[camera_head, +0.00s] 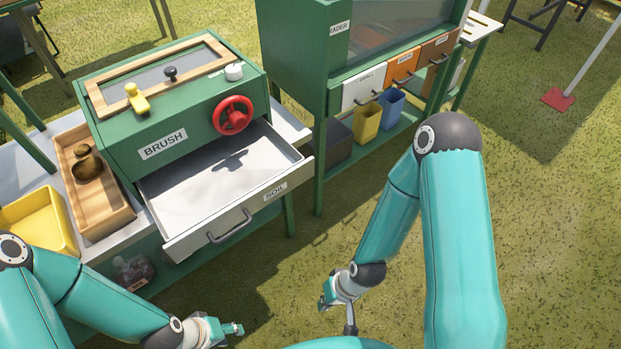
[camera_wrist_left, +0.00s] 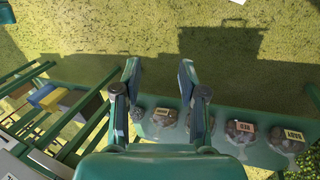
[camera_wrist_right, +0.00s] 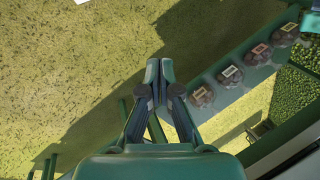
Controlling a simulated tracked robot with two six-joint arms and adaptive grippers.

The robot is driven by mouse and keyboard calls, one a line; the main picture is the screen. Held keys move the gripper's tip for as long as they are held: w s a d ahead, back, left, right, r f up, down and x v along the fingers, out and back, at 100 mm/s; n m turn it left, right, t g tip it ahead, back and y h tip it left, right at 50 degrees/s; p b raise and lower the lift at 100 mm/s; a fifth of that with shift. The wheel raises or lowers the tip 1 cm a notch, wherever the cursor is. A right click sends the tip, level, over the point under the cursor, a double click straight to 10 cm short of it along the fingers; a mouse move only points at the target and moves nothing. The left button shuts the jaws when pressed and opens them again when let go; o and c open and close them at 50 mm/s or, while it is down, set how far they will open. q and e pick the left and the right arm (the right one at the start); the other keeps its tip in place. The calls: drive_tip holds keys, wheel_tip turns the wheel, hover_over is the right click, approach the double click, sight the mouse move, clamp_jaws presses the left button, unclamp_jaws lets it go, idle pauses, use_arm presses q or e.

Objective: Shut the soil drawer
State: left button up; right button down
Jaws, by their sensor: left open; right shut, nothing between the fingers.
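The soil drawer (camera_head: 225,189) is a white drawer with a dark handle (camera_head: 229,227) and a soil label on its front. It stands pulled out from the green brush box (camera_head: 170,115), and a shadow lies on its empty-looking floor. My left gripper (camera_head: 236,328) is in front of and below the drawer, apart from it. It is open and empty in the left wrist view (camera_wrist_left: 158,65). My right gripper (camera_head: 323,303) is to the right of the drawer front and lower, apart from it. In the right wrist view (camera_wrist_right: 159,65) its fingers are together with nothing between.
A red wheel (camera_head: 232,115) is on the box front above the drawer. A wooden tray (camera_head: 94,185) and a yellow bin (camera_head: 38,222) stand at left. A green cabinet (camera_head: 320,100) with small drawers stands at right. Bagged items (camera_wrist_left: 240,130) sit on a low shelf. Grass in front is clear.

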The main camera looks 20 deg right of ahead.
use_arm(q)
drive_tip(key=shift+o, duration=2.4)
drive_tip(key=shift+f+b, duration=0.3)
drive_tip(key=shift+b, duration=0.05)
wheel_tip(320, 180, down, 10)
drive_tip(key=b, duration=0.9)
drive_tip(key=shift+r, duration=0.2)
use_arm(e)
drive_tip(key=m+t+y+b, duration=0.2)
drive_tip(key=m+t+b, duration=1)
drive_tip(key=t+b, duration=0.6)
approach(304, 175)
use_arm(q)
wheel_tip(304, 175, down, 20)
drive_tip(key=b, duration=0.3)
drive_tip(key=shift+f, duration=0.2)
use_arm(e)
drive_tip(key=shift+g, duration=0.8)
drive_tip(key=x, duration=0.2)
drive_tip(key=r+x, duration=0.1)
drive_tip(key=x, duration=0.4)
drive_tip(key=shift+w+r, duration=0.1)
drive_tip(key=shift+r, duration=0.05)
